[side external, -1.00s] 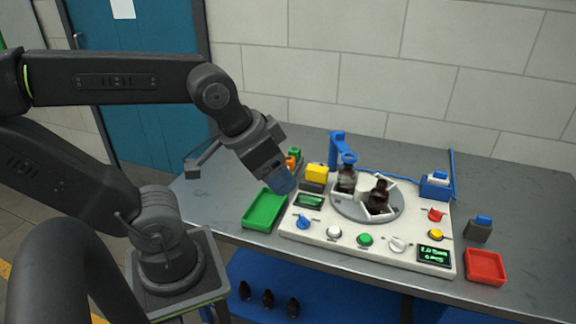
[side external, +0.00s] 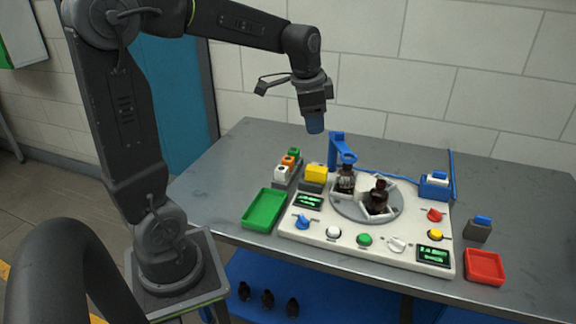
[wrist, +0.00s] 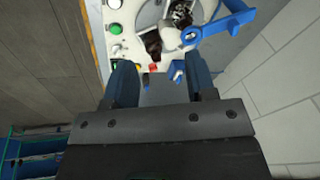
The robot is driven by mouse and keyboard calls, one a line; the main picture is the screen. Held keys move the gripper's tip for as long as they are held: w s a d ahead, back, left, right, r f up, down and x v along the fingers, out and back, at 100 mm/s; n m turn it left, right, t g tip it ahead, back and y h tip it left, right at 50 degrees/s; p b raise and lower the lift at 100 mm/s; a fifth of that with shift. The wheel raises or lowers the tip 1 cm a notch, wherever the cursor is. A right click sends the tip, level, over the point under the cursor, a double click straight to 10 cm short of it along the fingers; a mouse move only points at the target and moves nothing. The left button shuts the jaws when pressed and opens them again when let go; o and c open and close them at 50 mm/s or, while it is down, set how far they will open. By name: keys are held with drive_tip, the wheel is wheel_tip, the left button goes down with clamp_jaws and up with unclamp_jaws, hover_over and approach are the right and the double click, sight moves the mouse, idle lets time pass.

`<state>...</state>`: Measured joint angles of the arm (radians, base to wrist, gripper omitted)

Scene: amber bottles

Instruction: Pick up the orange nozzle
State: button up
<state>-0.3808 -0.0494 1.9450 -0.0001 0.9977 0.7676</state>
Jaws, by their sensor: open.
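The orange nozzle (side external: 288,161) sits between a white nozzle (side external: 281,172) and a green nozzle (side external: 294,152) in a small grey rack at the back left of the table. My gripper (side external: 314,126) is raised in the air to the right of the rack and above it, pointing down, apart from everything. In the wrist view my gripper (wrist: 160,82) has its two blue fingers spread with nothing between them. The orange nozzle does not show in the wrist view.
A yellow block (side external: 316,172) stands right of the rack. The white console (side external: 320,225) carries a turntable with brown bottles under a blue arm (side external: 336,150). A green tray (side external: 264,209) and a red tray (side external: 484,267) flank it.

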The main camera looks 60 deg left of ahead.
drive_tip(key=w+a+f+m+g, duration=0.1)
drive_tip(key=w+a+f, duration=0.15)
drive_tip(key=a, duration=0.35)
drive_tip(key=w+a+f+m+g, duration=0.1)
drive_tip(key=w+a+f, duration=0.1)
drive_tip(key=a+f, duration=0.35)
drive_tip(key=m+h, duration=0.1)
drive_tip(key=m, duration=0.1)
hover_over(288, 158)
drive_tip(key=d, duration=0.1)
wheel_tip(288, 158, down, 5)
drive_tip(key=shift+m+g, duration=0.3)
drive_tip(key=f, duration=0.8)
drive_tip(key=shift+s+a+f, duration=0.1)
drive_tip(key=shift+a+f, duration=0.2)
drive_tip(key=shift+f, duration=2.9)
drive_tip(key=shift+c, duration=0.3)
drive_tip(key=c, duration=0.6)
